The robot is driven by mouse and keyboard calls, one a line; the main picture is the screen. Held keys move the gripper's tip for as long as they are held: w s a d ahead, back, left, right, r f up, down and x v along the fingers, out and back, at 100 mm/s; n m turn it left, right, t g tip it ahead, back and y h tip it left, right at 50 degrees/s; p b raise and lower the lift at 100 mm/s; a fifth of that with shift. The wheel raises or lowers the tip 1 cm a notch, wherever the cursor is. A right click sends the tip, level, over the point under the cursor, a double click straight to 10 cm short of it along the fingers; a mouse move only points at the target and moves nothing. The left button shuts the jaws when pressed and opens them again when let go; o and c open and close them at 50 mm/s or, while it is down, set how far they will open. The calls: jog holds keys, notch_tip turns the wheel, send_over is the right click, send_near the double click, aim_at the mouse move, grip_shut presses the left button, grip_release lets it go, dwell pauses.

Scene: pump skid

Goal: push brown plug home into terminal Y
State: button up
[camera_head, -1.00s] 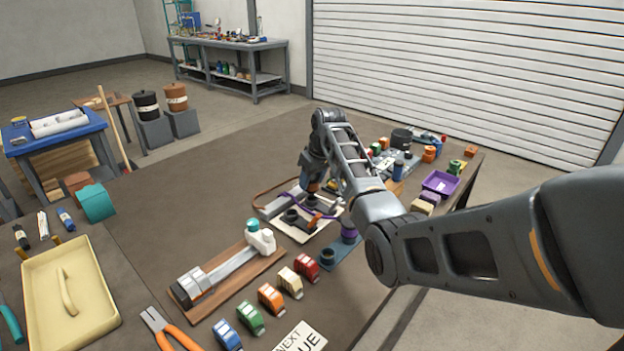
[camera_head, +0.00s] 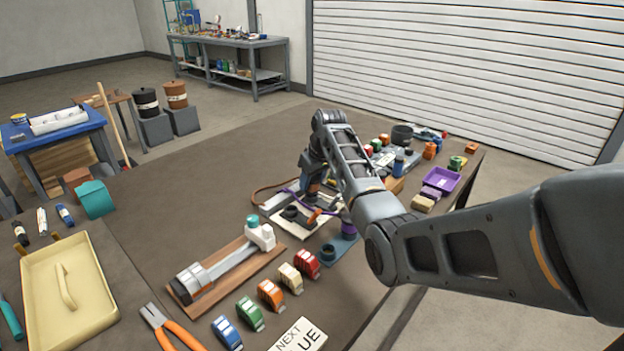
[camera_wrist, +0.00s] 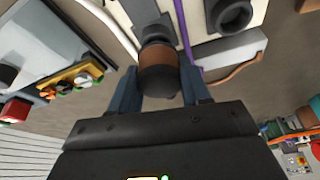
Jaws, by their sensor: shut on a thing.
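My gripper (camera_wrist: 162,92) is shut on the brown plug (camera_wrist: 162,62), which has a brown band and a dark rear end between the two fingers. In the wrist view the plug's front meets a grey terminal block (camera_wrist: 155,28) on a pale panel. How deep it sits I cannot tell. In the head view my gripper (camera_head: 311,190) is over the panel (camera_head: 291,226), largely covered by my arm. No letter Y is readable in either view.
A purple cable (camera_wrist: 184,40) runs close beside the plug. A dark round socket (camera_wrist: 230,15) is on the same panel. A wooden board with a grey-white device (camera_head: 222,268) lies in front, beside several coloured blocks. A purple tray (camera_head: 441,181) stands to the right.

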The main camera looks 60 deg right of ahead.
jog(key=shift+f+b, duration=0.35)
jog(key=shift+f, duration=0.5)
dwell(0.3)
jog(key=o, duration=1.3)
jog(key=shift+o, duration=0.2)
jog(key=shift+v, duration=3.9)
jog(key=shift+s, duration=0.1)
